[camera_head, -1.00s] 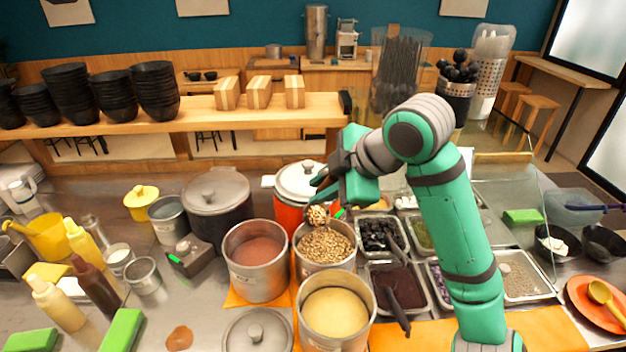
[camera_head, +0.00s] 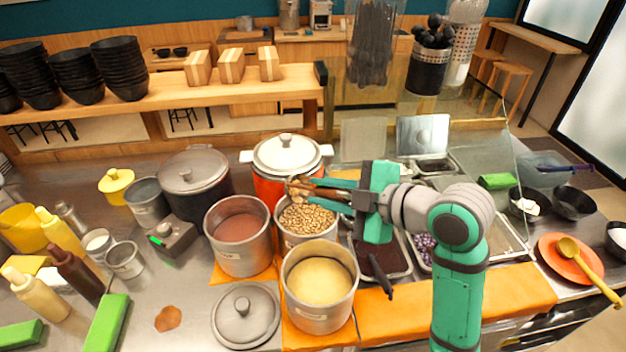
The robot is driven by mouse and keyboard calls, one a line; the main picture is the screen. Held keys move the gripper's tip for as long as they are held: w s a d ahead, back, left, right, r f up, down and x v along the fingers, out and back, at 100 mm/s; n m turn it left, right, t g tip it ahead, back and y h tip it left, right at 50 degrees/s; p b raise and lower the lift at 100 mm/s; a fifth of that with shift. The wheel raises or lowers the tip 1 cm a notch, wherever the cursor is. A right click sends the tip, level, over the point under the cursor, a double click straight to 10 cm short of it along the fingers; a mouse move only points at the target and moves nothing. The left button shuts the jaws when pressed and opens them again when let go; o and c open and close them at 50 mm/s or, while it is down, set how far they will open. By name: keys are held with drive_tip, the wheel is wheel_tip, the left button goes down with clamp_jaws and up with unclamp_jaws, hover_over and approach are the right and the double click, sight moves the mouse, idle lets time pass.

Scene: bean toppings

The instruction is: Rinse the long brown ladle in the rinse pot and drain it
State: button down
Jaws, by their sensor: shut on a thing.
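My gripper (camera_head: 322,188) points left, its teal fingers shut on a brown ladle (camera_head: 302,187). The ladle is just above a metal pot of beans (camera_head: 308,220), in front of the white-lidded orange pot. Much of its handle is hidden by the fingers, and I cannot tell whether beans are in its bowl. No pot is clearly marked as the rinse pot. To the left are an open pot with reddish-brown contents (camera_head: 238,240) and a smaller grey pot (camera_head: 147,203). An open pot with pale yellow contents (camera_head: 319,282) is in front.
The white-lidded orange pot (camera_head: 287,165) and a dark lidded pot (camera_head: 194,178) stand behind. Topping trays (camera_head: 398,270) lie under and right of my arm. A loose lid (camera_head: 246,314) lies in front. A glass guard rises at the back right.

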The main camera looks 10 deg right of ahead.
drive_tip(key=shift+s+d+f+t+y, duration=0.3)
drive_tip(key=shift+s+d+f, duration=0.3)
drive_tip(key=shift+d, duration=0.1)
drive_tip(key=s+d+f+t+y, duration=0.2)
drive_tip(key=s+f+t+y, duration=0.1)
drive_tip(key=f, duration=0.2)
drive_tip(key=shift+d+f, duration=0.15)
drive_tip(key=shift+d, duration=0.1)
drive_tip(key=shift+a, duration=0.15)
drive_tip(key=shift+s+d, duration=0.15)
drive_tip(key=shift+d, duration=0.1)
drive_tip(key=shift+a, duration=0.15)
